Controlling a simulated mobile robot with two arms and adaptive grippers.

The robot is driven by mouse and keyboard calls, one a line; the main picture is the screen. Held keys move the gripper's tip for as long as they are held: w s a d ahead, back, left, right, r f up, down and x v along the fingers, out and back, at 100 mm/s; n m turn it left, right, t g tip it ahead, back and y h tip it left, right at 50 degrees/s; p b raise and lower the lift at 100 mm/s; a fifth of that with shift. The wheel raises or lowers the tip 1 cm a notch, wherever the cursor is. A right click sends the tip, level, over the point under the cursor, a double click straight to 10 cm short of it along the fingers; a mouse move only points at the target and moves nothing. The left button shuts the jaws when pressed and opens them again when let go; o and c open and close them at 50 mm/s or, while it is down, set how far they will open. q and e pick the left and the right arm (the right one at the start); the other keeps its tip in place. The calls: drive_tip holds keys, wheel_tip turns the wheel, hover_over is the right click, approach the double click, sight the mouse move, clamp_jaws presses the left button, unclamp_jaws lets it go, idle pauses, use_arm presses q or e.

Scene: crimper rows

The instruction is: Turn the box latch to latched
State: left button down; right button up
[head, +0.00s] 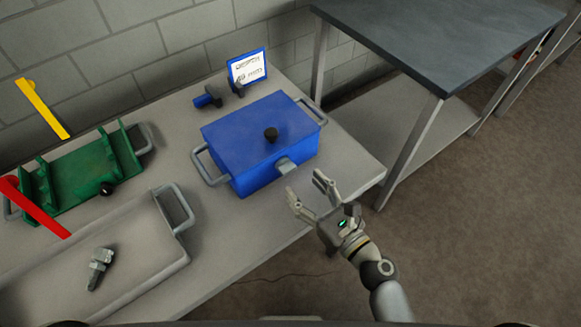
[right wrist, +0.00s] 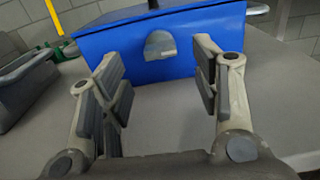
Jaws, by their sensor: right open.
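In the right wrist view the latch (right wrist: 160,45) shows on the blue box (right wrist: 110,50), straight ahead between the fingers. My right gripper (head: 309,194) is open and empty, in front of the latch and slightly right of it, apart from the box. My left gripper is not in view.
A grey tray (head: 178,264) holding a metal part (head: 100,268) and a green rack (head: 85,174) lie to the left. Behind the box are a blue-and-grey part (head: 208,97) and a picture card (head: 248,68). A dark-topped table (head: 450,40) stands to the right. The bench before the box is clear.

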sight(290, 171)
drive_tip(key=x, duration=0.6)
drive_tip(key=shift+a+p, duration=0.15)
drive_tip(key=shift+p, duration=0.25)
drive_tip(key=c, duration=1)
